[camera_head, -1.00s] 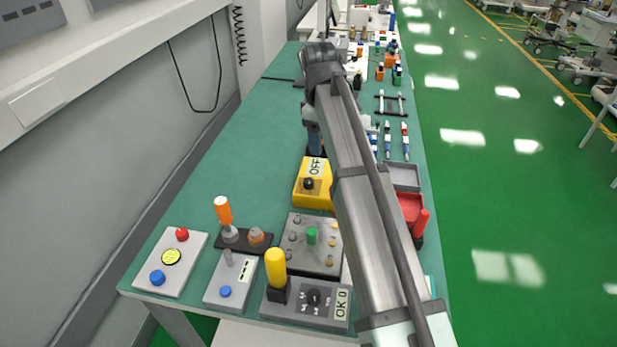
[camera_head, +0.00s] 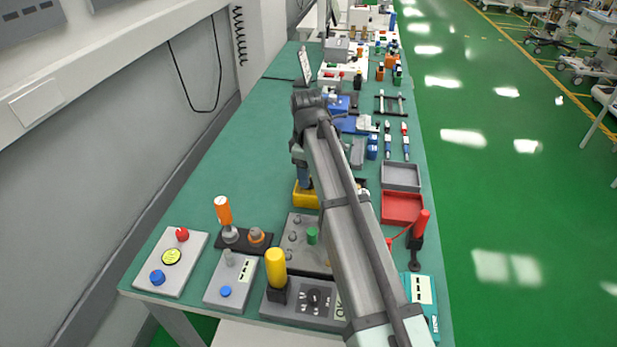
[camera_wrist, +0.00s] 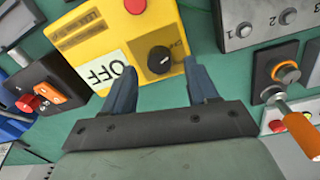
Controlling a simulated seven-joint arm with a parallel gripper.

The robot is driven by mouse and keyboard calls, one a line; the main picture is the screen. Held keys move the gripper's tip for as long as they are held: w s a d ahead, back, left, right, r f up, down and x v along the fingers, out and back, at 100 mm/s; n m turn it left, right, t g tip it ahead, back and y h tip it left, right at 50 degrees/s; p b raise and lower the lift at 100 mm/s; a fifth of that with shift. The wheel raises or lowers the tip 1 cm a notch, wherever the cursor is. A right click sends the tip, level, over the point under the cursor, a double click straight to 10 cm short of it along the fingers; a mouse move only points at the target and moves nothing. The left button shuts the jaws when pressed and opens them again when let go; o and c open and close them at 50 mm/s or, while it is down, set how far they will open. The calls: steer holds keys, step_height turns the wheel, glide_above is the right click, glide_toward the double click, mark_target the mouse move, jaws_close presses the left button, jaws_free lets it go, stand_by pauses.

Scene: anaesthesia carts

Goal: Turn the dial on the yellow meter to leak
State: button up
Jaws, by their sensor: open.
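The yellow meter (camera_head: 305,195) lies on the green bench, mostly hidden behind my arm in the head view. In the wrist view the yellow meter (camera_wrist: 95,42) shows a black dial (camera_wrist: 159,60), a white display reading OFF (camera_wrist: 103,74) and a red button (camera_wrist: 135,6). Lettering by the dial is too small to read. My gripper (camera_wrist: 163,75) is open and empty, its two blue-grey fingers pointing at the meter's dial edge. The dial appears between the fingertips; whether they touch the meter cannot be told. In the head view the fingers (camera_head: 304,176) are partly hidden.
A grey panel with a green knob (camera_head: 312,236) and numbered switches stands near the meter. Red (camera_head: 402,207) and grey (camera_head: 402,175) trays lie right of my arm. The bench's left middle is clear.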

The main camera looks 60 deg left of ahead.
steer(key=shift+f, duration=1.3)
steer(key=shift+c, duration=0.4)
steer(key=c, duration=1)
